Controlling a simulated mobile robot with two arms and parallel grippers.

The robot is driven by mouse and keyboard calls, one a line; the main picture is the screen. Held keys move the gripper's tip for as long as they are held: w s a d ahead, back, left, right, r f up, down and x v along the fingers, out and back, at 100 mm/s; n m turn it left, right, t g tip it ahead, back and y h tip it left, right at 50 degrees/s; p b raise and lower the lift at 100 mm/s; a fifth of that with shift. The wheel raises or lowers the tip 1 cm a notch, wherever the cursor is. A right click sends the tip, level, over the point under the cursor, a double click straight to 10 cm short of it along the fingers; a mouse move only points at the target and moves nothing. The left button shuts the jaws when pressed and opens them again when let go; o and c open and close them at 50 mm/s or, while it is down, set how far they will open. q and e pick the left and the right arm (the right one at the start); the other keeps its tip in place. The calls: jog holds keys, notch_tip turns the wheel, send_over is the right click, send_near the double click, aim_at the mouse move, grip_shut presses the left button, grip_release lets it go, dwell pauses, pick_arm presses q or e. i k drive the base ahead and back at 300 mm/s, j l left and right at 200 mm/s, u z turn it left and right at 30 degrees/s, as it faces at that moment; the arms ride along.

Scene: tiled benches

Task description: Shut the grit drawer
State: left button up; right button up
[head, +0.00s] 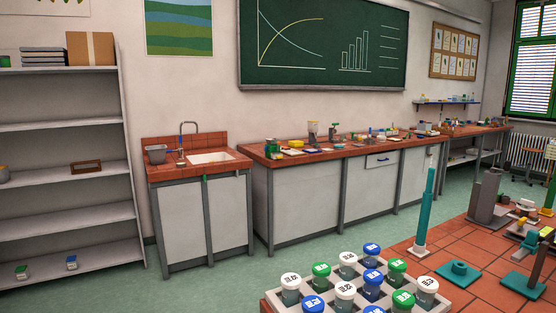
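A single white drawer front (373,162) with a small blue mark or handle shows under the tiled top of the long back bench, right of its middle. I cannot read any label on it, so I cannot tell whether it is the grit drawer. From this distance I also cannot tell whether it stands open or flush. Neither of my grippers is in view, and nothing of mine touches the drawer front.
The long bench (293,152) carries many small items. A sink bench (236,161) and grey shelves (60,124) stand to its left. A nearer tiled bench (398,264) at lower right holds a crate of lidded jars (437,306) and a teal post (427,212). Green floor lies between.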

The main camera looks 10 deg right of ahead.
aim_at(273, 155)
jog(key=i+j+u, duration=0.25)
jog(key=i, duration=0.25)
jog(key=i+j+u, duration=0.25)
jog(key=i, duration=0.3)
jog(key=i+z, duration=0.2)
jog(key=i, duration=0.25)
jog(key=i+j+z, duration=0.15)
jog(key=i, duration=0.3)
jog(key=i+j+z, duration=0.2)
jog(key=i, duration=0.25)
jog(key=i+j+z, duration=0.15)
jog(key=i, duration=0.3)
jog(key=i+l+z, duration=0.1)
jog(key=i+z, duration=0.35)
jog(key=i+j+z, duration=0.1)
jog(key=i+z, duration=0.3)
jog(key=i, duration=0.2)
jog(key=i+l+u, duration=0.3)
jog(key=i, duration=0.2)
jog(key=i+l+u, duration=0.2)
jog(key=i+u, duration=0.15)
jog(key=i, duration=0.15)
